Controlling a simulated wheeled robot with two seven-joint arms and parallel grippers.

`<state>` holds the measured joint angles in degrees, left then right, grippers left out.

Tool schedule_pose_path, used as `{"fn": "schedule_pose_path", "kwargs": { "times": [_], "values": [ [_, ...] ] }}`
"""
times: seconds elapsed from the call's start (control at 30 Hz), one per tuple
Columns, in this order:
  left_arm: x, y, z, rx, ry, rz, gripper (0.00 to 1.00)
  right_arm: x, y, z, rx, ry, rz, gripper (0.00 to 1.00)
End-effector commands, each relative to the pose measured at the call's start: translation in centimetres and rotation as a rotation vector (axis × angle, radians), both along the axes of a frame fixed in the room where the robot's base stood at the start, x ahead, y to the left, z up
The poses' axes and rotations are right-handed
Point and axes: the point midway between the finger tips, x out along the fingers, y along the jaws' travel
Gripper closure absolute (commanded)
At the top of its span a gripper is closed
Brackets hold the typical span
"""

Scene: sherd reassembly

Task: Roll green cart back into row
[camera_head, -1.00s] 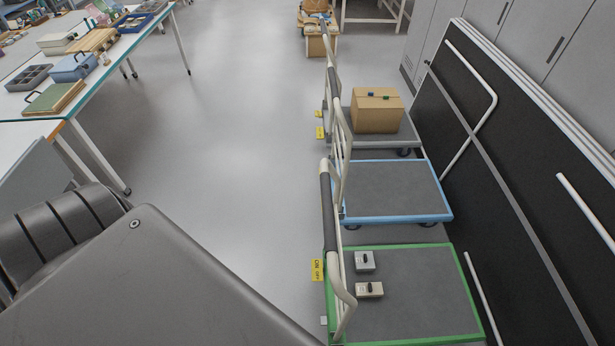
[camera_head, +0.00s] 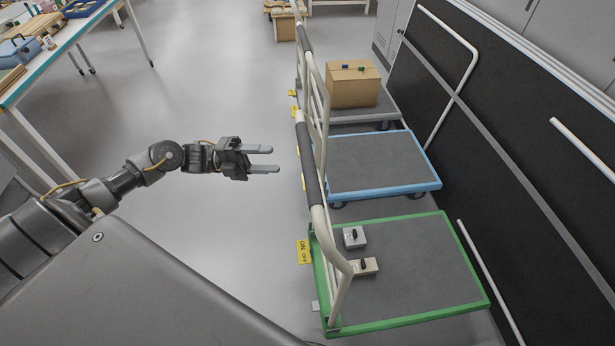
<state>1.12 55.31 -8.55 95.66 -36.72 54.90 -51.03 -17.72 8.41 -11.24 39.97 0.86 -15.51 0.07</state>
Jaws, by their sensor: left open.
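The green cart (camera_head: 410,262) is a flat platform with a grey deck and green rim, at the lower right in the head view. Its pale push handle with a dark grip (camera_head: 308,165) rises along its left side. It stands slightly turned compared with the blue cart (camera_head: 378,164) behind it. A grey cart (camera_head: 366,116) stands farther back. My left gripper (camera_head: 272,161) is open and empty, left of the handle's dark grip, with its fingers pointing right toward it. A visible gap separates them in the picture. My right gripper is not in view.
Two small switch boxes (camera_head: 354,237) (camera_head: 363,267) sit on the green deck. A yellow on/off tag (camera_head: 304,252) is at its left edge. A cardboard box (camera_head: 353,84) rests on the grey cart. Black panels (camera_head: 500,180) line the right. The floor (camera_head: 215,95) left of the carts is clear.

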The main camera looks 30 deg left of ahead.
Motion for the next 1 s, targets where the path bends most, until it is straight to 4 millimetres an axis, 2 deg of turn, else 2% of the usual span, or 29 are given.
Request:
{"fn": "schedule_pose_path", "kwargs": {
  "times": [0.03,0.13,0.37,0.53,0.8,1.0],
  "values": [
    [-0.7,-0.2,0.5,0.008,-0.032,-0.037,0.51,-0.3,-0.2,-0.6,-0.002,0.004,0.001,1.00],
    [-1.3,-0.5,1.5,0.011,-0.066,-0.072,0.51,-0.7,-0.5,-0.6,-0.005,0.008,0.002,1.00],
    [-1.1,-1.5,2.1,0.006,-0.071,-0.077,0.51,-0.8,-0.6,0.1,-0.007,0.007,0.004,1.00],
    [-0.4,-4.3,2.7,0.004,-0.069,-0.076,0.51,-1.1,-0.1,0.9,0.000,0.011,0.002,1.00],
    [0.8,-8.8,3.5,0.006,-0.069,-0.074,0.51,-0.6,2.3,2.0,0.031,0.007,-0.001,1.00],
    [1.2,-10.5,3.6,0.008,-0.067,-0.073,0.51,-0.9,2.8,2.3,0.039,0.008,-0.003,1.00]
  ]
}}
